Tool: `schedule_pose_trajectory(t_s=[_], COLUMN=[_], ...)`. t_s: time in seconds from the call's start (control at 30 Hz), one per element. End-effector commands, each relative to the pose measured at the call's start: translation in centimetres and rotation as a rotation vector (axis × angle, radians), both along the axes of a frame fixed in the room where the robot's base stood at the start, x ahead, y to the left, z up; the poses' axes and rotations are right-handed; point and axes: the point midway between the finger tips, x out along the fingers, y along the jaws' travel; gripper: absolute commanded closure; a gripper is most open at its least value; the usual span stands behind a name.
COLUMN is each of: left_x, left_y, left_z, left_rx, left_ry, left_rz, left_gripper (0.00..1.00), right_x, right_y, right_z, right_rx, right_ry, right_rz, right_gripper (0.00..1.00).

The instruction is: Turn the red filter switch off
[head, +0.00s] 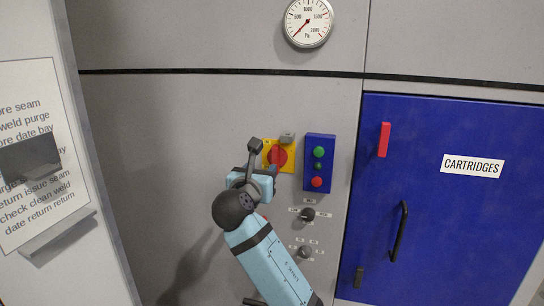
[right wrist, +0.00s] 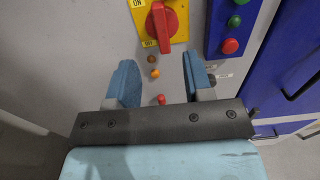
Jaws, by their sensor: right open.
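The red rotary switch (head: 280,155) sits on a yellow plate on the grey wall panel, partly hidden by my right arm in the head view. In the right wrist view the red switch (right wrist: 163,24) shows its grip bar nearly upright. An ON label (right wrist: 138,3) is at the plate's upper left, and a smaller label, too small to read surely, is by the bar's lower end. My right gripper (right wrist: 158,80) is open and empty, its fingers apart below the switch in that view, not touching it. In the head view the right gripper (head: 254,180) is just below-left of the plate. My left gripper is not in view.
A blue box with green and red buttons (head: 319,163) is close right of the plate. Black knobs (head: 308,214) are below. A blue CARTRIDGES door (head: 450,220) with a black handle stands right. A gauge (head: 308,22) is above. The panel left of my arm is clear.

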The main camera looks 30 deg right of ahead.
Motion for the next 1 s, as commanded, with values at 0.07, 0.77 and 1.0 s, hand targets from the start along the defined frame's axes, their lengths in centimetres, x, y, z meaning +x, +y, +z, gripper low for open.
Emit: schedule_pose_trajectory(t_s=[0.07, 0.77, 1.0], left_x=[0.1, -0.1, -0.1], left_y=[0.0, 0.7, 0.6], left_z=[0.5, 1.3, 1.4], left_rx=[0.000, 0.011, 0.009], left_ry=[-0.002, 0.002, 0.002], left_rz=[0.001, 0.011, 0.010], left_gripper=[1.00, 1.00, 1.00], right_x=[1.1, 7.4, 7.4], right_y=[-1.4, -8.7, -8.7], right_z=[0.2, 0.0, 0.0], right_rx=[-0.001, 0.002, 0.002], right_ry=[0.000, -0.002, -0.002], right_rz=[-0.003, 0.002, 0.002], right_gripper=[0.53, 0.53, 0.58])
